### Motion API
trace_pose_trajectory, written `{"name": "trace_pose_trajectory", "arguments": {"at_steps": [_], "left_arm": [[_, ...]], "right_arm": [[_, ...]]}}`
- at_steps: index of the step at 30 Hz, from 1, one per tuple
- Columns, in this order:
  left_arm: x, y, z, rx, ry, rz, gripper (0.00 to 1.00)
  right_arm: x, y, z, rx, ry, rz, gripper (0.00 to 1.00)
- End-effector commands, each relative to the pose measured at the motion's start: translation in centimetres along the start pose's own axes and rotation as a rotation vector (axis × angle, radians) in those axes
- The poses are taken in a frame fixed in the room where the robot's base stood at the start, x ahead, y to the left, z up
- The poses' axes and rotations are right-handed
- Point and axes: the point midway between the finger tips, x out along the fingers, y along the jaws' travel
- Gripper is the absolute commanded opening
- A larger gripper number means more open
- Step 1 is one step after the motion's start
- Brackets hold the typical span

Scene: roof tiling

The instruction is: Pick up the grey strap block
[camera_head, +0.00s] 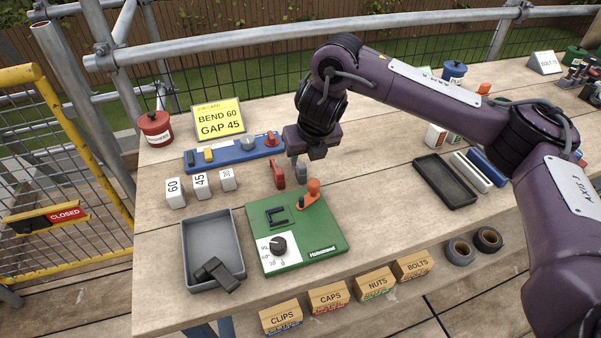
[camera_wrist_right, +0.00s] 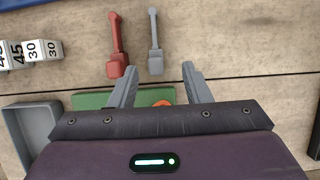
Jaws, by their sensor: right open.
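The grey strap block (camera_wrist_right: 156,64) lies on the wooden bench in the right wrist view, a small block with a thin stem pointing away. A red piece of the same shape (camera_wrist_right: 116,66) lies to its left; it also shows in the head view (camera_head: 277,175). My right gripper (camera_wrist_right: 160,74) is open and empty, its two grey fingers apart, with the grey block just beyond and between the fingertips. In the head view the right gripper (camera_head: 299,163) hangs low over the bench; the grey block there is hard to separate from the fingers. My left gripper is not in view.
A green board (camera_head: 325,235) with an orange lever stands just in front. A blue rack (camera_head: 230,152) lies behind, numbered white blocks (camera_head: 200,183) to the left. A grey tray (camera_head: 190,250) holds a dark piece. A black tray (camera_head: 444,181) is at right.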

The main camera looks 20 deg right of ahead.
Motion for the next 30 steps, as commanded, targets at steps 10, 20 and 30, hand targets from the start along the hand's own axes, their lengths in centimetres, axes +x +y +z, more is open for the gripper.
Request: {"name": "trace_pose_trajectory", "arguments": {"at_steps": [10,20,30], "left_arm": [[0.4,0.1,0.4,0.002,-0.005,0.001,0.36],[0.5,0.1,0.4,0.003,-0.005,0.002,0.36],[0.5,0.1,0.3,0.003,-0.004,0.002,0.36]], "right_arm": [[4.6,0.6,-0.3,0.002,0.002,0.0,0.44],[6.6,0.6,-0.2,0.001,-0.002,0.002,0.44],[6.6,0.6,-0.2,0.002,-0.002,0.002,0.11]]}}
